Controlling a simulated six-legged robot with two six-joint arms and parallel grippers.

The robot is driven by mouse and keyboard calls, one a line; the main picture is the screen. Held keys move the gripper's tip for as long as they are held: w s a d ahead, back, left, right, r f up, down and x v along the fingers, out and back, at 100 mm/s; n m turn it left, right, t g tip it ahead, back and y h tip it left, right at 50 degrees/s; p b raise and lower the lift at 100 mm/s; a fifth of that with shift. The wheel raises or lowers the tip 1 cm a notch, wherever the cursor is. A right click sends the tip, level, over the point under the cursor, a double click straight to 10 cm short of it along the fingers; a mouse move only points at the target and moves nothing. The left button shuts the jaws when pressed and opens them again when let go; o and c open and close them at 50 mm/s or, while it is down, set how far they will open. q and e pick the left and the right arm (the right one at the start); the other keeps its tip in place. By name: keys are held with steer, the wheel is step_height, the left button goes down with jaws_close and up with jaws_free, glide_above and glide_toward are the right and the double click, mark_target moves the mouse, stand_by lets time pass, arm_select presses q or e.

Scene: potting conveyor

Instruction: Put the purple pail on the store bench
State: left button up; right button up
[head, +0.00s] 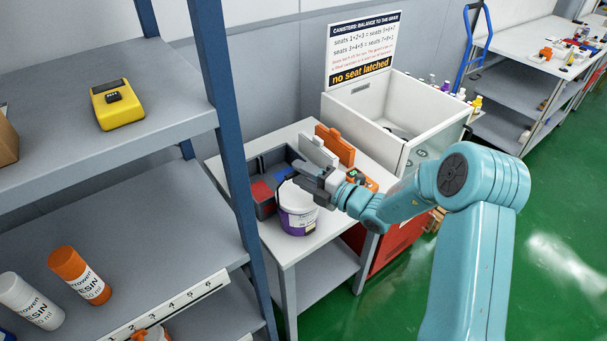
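The purple pail (297,222), white with a purple label band, is at the front of a small white-topped table (276,239). It looks upright; I cannot tell whether its base touches the tabletop. My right gripper (306,180) is at the pail's upper rim and hides part of its top. Its fingers are too small and overlapped to show whether they grip the rim. My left gripper is out of view. No bench is labelled as the store bench; a long white bench (526,42) stands at the back right.
A grey divided bin (262,162) lies behind the pail. White and orange panels (336,146) stand near a white open box (372,132) with a sign. A grey shelf (150,215) with a blue post is close on the left. Green floor (560,210) is open at right.

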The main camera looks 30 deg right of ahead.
steer(key=shift+s+r, duration=0.2)
steer(key=shift+r, duration=0.2)
steer(key=b+v, duration=0.2)
steer(key=v, duration=0.9)
steer(key=s+a+f+m+g+h, duration=0.1)
steer(key=s+a+f+m+g, duration=0.4)
steer(key=a+f+m, duration=0.3)
steer(key=s+a+f+m+g+h, duration=0.1)
steer(key=s+a+f+m+g, duration=0.4)
steer(key=f, duration=0.7)
steer(key=s+a+f+m+g, duration=0.6)
steer(key=s+a+f+m, duration=0.2)
steer(key=a+f+m, duration=0.2)
steer(key=shift+s+a+f+m+h, duration=0.35)
steer(key=shift+a+m, duration=0.25)
steer(key=shift+a, duration=0.3)
